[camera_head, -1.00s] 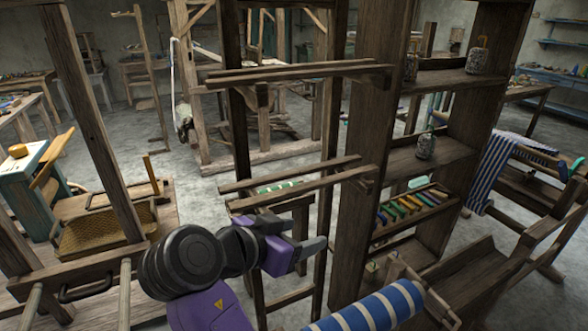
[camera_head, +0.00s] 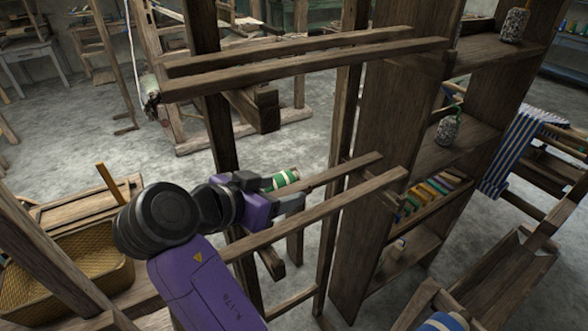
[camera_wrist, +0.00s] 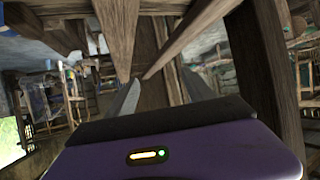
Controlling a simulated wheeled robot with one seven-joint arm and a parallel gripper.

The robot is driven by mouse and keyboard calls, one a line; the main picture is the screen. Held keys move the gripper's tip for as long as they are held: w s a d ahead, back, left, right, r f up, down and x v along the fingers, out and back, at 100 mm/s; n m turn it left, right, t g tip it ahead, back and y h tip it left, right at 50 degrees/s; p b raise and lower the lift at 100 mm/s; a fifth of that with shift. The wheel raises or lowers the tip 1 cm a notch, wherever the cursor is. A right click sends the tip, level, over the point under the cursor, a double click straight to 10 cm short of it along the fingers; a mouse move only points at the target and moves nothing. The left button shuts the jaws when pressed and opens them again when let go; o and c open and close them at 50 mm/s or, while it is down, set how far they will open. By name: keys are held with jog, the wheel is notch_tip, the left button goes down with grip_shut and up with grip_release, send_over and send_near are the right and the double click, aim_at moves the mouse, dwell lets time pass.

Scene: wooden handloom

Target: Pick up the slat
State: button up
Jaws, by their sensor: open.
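Two long wooden slats (camera_head: 310,62) lie side by side on the upper pegs of a dark upright frame in the head view. I cannot tell which one is the task's slat. My gripper (camera_head: 298,200) is at the level of the lower pair, close beside it, with its fingers pointing right. In the wrist view the fingers (camera_wrist: 160,95) are apart with nothing clearly held between them. Wooden bars (camera_wrist: 190,38) run from above towards the gap between the fingers.
A green-and-white striped roll (camera_head: 285,179) sits just behind my gripper. A wooden shelf unit (camera_head: 378,130) with jars and coloured pieces stands to the right. A woven basket (camera_head: 70,270) is at the lower left. Open floor lies behind the frame.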

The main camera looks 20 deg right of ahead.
aim_at(302, 185)
jog(key=shift+w+a+p+x, duration=0.15)
jog(key=shift+p+x, duration=0.5)
jog(key=shift+x, duration=1.4)
jog(key=shift+w+a+p+x, duration=0.1)
jog(key=shift+p+x, duration=0.5)
jog(key=shift+x, duration=1.4)
jog(key=shift+f, duration=0.15)
grip_shut()
